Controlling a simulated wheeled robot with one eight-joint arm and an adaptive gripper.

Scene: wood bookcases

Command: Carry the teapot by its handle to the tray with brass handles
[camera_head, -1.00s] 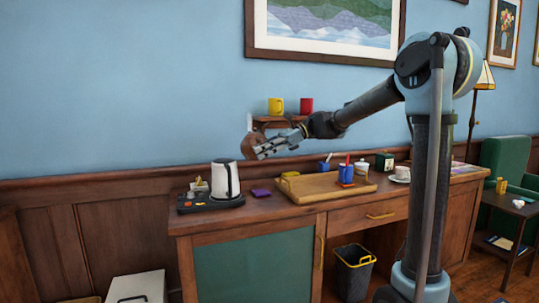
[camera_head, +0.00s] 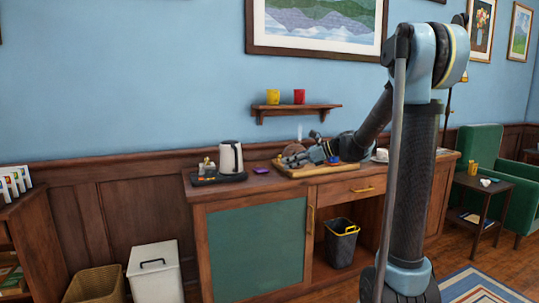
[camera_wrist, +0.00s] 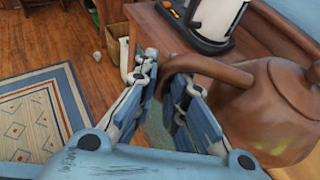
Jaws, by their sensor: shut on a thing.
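A brown round teapot (camera_wrist: 275,110) fills the right of the wrist view, its curved handle (camera_wrist: 220,72) reaching left between my fingers. My gripper (camera_wrist: 163,78) is shut on that handle. In the head view, my gripper (camera_head: 301,158) is low over the cabinet top, and the teapot (camera_head: 291,149) shows partly behind it. The wooden tray (camera_head: 297,173) lies on the cabinet directly below; my gripper and arm cover much of it. I cannot tell whether the teapot touches the tray.
A white kettle (camera_head: 231,157) on a dark base stands left of the tray, with a small purple item (camera_head: 261,170) between. A white cup (camera_head: 381,155) is to the right. A wall shelf (camera_head: 297,107) holds a yellow mug (camera_head: 273,97) and a red mug (camera_head: 299,96) above.

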